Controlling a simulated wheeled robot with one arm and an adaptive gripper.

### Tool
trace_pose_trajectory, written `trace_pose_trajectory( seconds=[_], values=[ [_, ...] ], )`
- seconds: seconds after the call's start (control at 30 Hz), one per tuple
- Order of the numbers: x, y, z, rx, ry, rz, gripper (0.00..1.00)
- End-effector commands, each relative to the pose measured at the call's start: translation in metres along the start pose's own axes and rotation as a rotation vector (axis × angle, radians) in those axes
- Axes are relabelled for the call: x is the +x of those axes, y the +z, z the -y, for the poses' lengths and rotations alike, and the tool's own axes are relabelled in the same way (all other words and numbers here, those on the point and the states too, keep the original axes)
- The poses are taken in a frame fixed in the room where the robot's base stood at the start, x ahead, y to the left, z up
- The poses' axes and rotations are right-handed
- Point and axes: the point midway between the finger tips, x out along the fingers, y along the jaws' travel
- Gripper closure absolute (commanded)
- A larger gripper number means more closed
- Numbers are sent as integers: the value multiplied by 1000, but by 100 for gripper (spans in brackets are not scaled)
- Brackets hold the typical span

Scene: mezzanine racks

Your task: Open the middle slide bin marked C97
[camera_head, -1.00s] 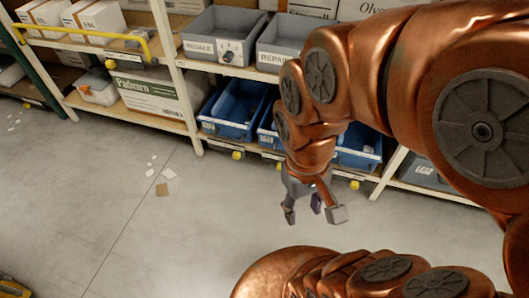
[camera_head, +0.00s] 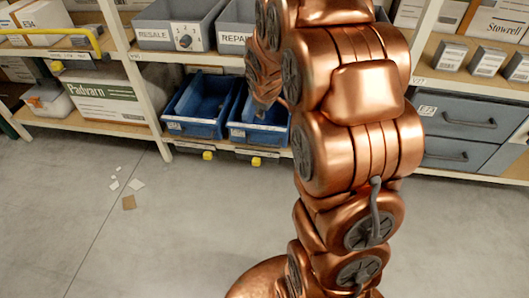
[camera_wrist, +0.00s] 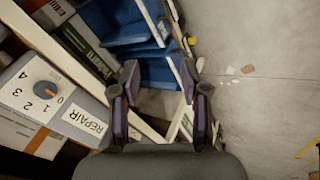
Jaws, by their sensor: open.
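Two blue open-top bins sit side by side on the low shelf in the head view: a left one (camera_head: 199,128) and one to its right (camera_head: 250,136). My arm hides what stands right of them. I cannot read C97 on any label. My gripper (camera_wrist: 162,78) is open and empty in the wrist view, with its two dark fingers spread apart. Blue bins (camera_wrist: 158,68) show beyond and between the fingertips, apart from them as far as I can tell. In the head view, my gripper is mostly hidden by the arm.
Grey bins marked RESALE (camera_head: 172,38) and REPAIR (camera_head: 233,41) stand on the shelf above; the REPAIR label (camera_wrist: 85,119) is close beside my gripper. Grey drawers (camera_head: 462,117) are at right. A Padvarn box (camera_head: 100,100) is at left. Paper scraps (camera_head: 129,202) lie on open floor.

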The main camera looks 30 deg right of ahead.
Motion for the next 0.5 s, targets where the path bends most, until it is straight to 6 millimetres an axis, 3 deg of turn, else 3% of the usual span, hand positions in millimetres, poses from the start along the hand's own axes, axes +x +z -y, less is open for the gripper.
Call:
trace_pose_trajectory(
  seconds=[0.03, 0.2, 0.5],
  values=[
    [33, 2, -4, -26, 16, -19, 54],
    [102, -7, -28, -134, 86, -107, 54],
    [224, -8, -51, -321, 199, -258, 54]
  ],
)
